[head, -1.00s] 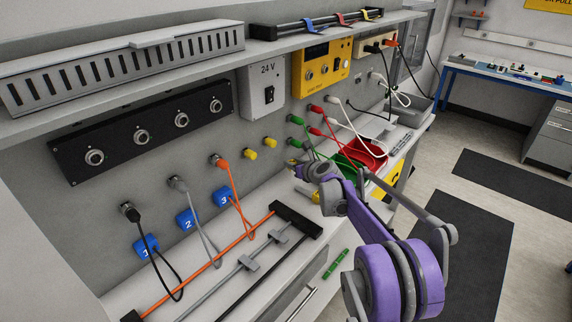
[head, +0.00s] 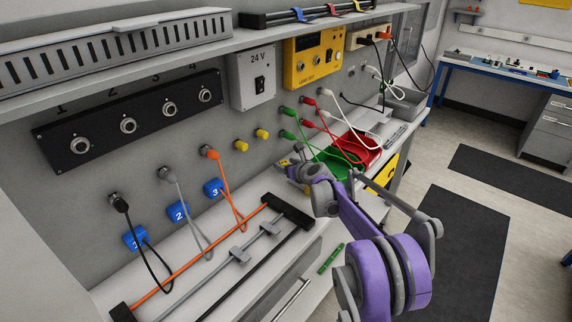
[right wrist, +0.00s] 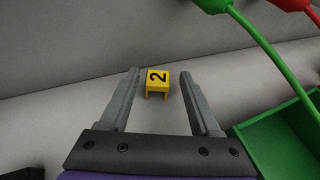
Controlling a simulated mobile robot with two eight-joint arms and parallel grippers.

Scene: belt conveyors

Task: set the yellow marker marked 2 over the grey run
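The yellow marker marked 2 (right wrist: 157,83) stands on the grey bench surface in the right wrist view. My right gripper (right wrist: 163,82) is open, with its fingers on either side of the marker and gaps to both. In the head view my right gripper (head: 291,164) is small and partly hidden by its own wrist, near the green bin. The grey run (head: 205,283) is a slanting grey rod in the bench rack, between an orange rod (head: 190,259) and a black rod (head: 250,279). Grey clips (head: 239,255) sit on it. My left gripper is out of view.
The green bin (right wrist: 281,140) is close to the right finger, with a green cable (right wrist: 262,40) above. A red bin (head: 362,150) is behind.

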